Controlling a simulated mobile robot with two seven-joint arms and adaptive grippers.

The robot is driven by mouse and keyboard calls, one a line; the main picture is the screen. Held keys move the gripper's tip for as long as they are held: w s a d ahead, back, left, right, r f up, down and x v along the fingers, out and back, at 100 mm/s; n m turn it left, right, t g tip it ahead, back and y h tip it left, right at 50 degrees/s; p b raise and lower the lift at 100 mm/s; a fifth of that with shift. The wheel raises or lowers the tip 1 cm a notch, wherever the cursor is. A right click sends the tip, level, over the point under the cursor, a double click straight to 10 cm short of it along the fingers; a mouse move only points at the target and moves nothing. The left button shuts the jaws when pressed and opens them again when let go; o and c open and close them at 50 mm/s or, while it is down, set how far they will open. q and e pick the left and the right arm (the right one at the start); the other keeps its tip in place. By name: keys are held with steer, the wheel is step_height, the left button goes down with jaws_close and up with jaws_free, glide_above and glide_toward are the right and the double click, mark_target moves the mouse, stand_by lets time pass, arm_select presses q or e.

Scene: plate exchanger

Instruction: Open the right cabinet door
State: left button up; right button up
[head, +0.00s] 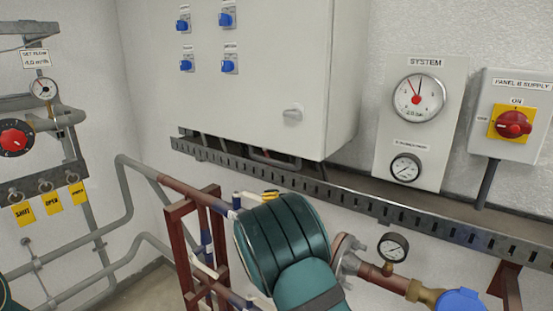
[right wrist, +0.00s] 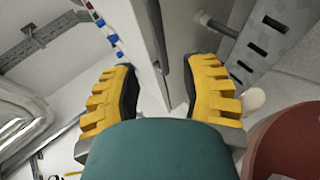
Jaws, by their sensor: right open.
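The white cabinet (head: 270,60) hangs on the wall in the upper middle of the head view. Its front is shut, with a pale handle (head: 293,113) low on the right part and several blue switches (head: 227,19) to the left. My right gripper (head: 269,194) is below the cabinet, its yellow fingertips mostly hidden behind my teal wrist. In the right wrist view, the yellow fingers (right wrist: 163,92) are spread apart with nothing held. A pale cabinet edge (right wrist: 158,40) shows beyond the gap; I cannot tell its exact distance.
A slotted metal tray (head: 330,185) runs below the cabinet. The gauge panel (head: 425,125) and supply switch box (head: 510,115) stand to the right. Pipes, a red frame (head: 180,240) and a small gauge (head: 393,247) crowd the space below.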

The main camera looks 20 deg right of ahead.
mark_target(276, 163)
steer(key=x, duration=0.9)
steer(key=shift+w+a+p, duration=0.1)
steer(key=shift+w+p, duration=0.05)
steer(key=shift+p, duration=0.25)
jaws_close()
